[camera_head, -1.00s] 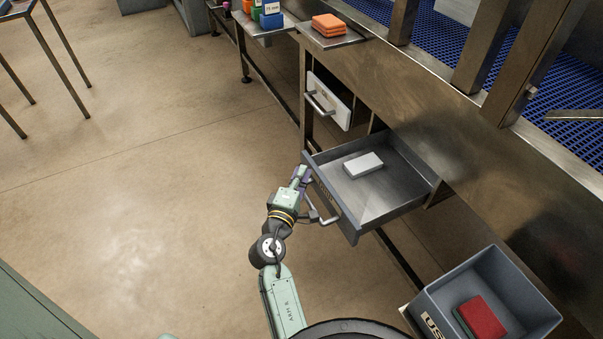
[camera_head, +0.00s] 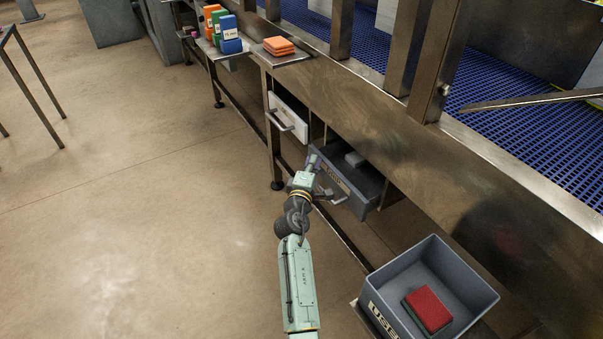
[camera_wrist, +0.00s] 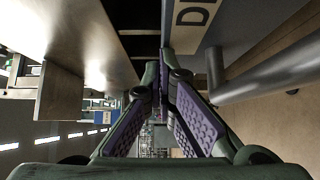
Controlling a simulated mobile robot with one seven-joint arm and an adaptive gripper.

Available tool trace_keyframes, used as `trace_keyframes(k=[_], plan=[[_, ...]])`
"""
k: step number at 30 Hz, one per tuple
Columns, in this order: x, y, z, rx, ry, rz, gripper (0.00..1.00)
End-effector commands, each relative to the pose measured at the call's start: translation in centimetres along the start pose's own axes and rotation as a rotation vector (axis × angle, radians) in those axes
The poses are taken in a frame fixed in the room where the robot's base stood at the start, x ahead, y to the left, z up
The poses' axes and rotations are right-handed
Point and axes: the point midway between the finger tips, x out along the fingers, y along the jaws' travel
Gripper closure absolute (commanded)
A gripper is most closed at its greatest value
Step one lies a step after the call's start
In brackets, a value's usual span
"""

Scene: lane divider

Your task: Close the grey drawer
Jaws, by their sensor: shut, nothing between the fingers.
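The grey drawer (camera_head: 345,192) sticks out part way from under the steel counter in the head view. A grey-white block (camera_head: 355,158) lies inside it towards the back. Its front carries a label and a bar handle (camera_head: 333,197). My gripper (camera_head: 314,162) is at the left end of the drawer front, close against it; exact contact cannot be told. In the wrist view my gripper (camera_wrist: 165,68) is shut and empty, its purple pads meeting at the tips. The drawer's handle (camera_wrist: 265,78) and the edge of its label (camera_wrist: 190,22) show to the right of the fingers.
A grey bin (camera_head: 395,307) with a red and green pad (camera_head: 428,309) stands at the lower right. Orange pads (camera_head: 279,46) lie on a side shelf.

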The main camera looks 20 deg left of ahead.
Motion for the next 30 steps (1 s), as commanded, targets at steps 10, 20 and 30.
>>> trace_keyframes(k=[10, 20, 30], plan=[[2.5, 0.0, 2.5, 0.001, -0.001, -0.001, 1.0], [2.9, 0.1, 2.9, 0.001, -0.002, 0.001, 1.0], [2.9, 0.1, 3.0, 0.001, -0.006, 0.001, 1.0]])
